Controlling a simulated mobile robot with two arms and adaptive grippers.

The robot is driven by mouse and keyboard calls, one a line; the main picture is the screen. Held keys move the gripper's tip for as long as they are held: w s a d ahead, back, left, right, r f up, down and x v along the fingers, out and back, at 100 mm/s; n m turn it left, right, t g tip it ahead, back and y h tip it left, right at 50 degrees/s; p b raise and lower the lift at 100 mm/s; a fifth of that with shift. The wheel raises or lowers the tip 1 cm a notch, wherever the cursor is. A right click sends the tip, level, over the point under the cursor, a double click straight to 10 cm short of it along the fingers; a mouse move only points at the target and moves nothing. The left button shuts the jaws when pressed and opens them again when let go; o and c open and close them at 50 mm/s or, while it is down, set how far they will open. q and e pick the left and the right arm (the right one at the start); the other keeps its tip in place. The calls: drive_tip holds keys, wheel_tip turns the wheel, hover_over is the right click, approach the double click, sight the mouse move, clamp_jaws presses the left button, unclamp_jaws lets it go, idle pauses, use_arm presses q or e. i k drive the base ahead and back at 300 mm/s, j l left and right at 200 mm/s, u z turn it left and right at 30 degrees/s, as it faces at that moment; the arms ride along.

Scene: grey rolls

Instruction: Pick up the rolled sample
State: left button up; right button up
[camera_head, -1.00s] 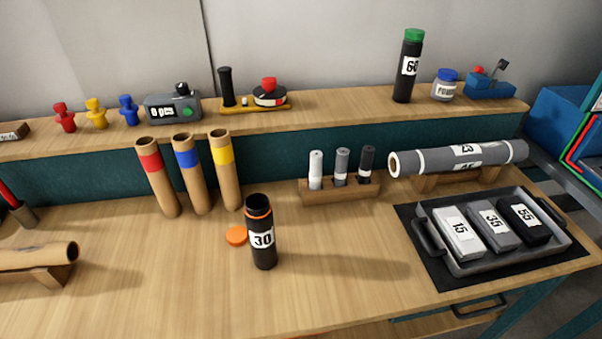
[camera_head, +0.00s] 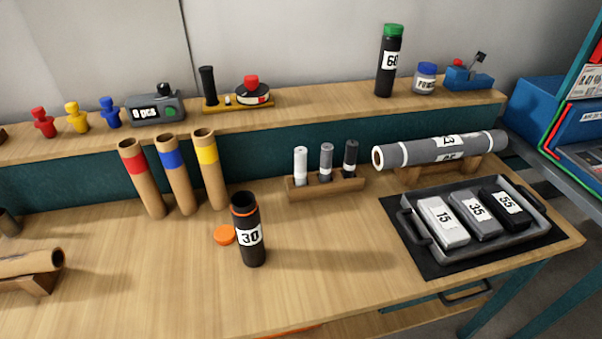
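A large grey roll (camera_head: 415,154) with white number labels lies on a wooden cradle (camera_head: 472,171) at the right back of the workbench. A brown roll (camera_head: 30,263) lies on a wooden stand (camera_head: 30,283) at the left edge, partly cut off by the frame. Three small rolls, white (camera_head: 301,168), grey (camera_head: 326,162) and black (camera_head: 350,158), stand upright in a wooden rack (camera_head: 325,188). I cannot tell which of these is the rolled sample. Neither of my grippers shows in the head view.
A black tube marked 30 (camera_head: 250,240) stands open with its orange cap (camera_head: 224,235) beside it. A tray (camera_head: 432,248) holds blocks marked 15, 35 and 55. Three cardboard tubes (camera_head: 180,175) lean at the shelf (camera_head: 300,100). The front middle of the bench is clear.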

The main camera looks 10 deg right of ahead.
sight(300, 152)
drive_tip(key=j, duration=0.75)
drive_tip(key=j+z, duration=0.15)
drive_tip(key=j, duration=0.6)
drive_tip(key=k, duration=0.05)
